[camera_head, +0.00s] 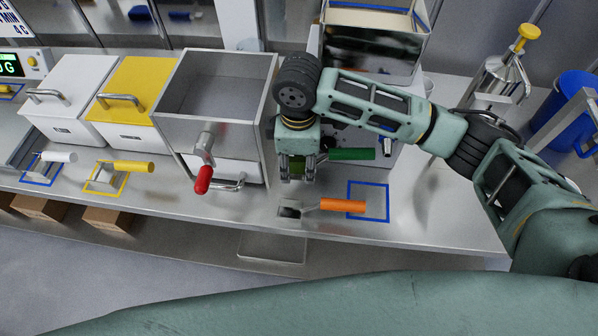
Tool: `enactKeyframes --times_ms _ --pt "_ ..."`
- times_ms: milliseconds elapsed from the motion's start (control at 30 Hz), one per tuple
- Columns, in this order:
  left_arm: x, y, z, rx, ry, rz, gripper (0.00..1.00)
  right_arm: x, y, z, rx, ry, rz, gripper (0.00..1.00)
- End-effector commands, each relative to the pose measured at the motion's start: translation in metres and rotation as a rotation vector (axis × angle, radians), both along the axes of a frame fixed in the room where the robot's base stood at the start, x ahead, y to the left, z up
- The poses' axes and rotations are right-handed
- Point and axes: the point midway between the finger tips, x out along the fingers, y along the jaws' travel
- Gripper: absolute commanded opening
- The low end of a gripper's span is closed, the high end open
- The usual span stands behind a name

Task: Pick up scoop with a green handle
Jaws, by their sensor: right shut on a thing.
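The scoop with a green handle (352,154) is at the middle right, above the steel table. Its green handle points right, and its other end is hidden by my right gripper. My right gripper (297,172) points down from the arm that comes in from the right. It is shut on the green-handled scoop; how exactly the fingers hold it is partly hidden. I cannot tell the scoop's height above the table. My left gripper is not in view.
An orange-handled scoop (342,205) lies close in front, partly over a blue square outline. Yellow-handled (133,166) and white-handled (58,156) scoops lie farther left. The table's right front is clear.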

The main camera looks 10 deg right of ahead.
Motion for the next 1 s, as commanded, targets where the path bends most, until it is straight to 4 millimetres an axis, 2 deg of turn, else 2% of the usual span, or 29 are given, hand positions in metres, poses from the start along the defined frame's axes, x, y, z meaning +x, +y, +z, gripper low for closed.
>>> enactKeyframes --times_ms 33,267,600,800,1000 --pt "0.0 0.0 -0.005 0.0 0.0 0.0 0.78 -0.014 0.003 -0.006 -0.001 0.009 0.009 0.12" --pt "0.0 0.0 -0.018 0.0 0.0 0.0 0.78 -0.062 0.018 -0.007 0.0 0.008 0.01 0.12" --pt "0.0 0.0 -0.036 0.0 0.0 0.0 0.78 -0.143 0.041 -0.005 0.001 0.008 0.01 0.12" --pt "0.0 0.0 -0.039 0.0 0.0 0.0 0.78 -0.171 0.049 -0.004 -0.001 0.007 0.005 0.12" --pt "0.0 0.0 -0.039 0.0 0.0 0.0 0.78 -0.181 0.051 -0.003 -0.003 0.008 0.003 0.12"
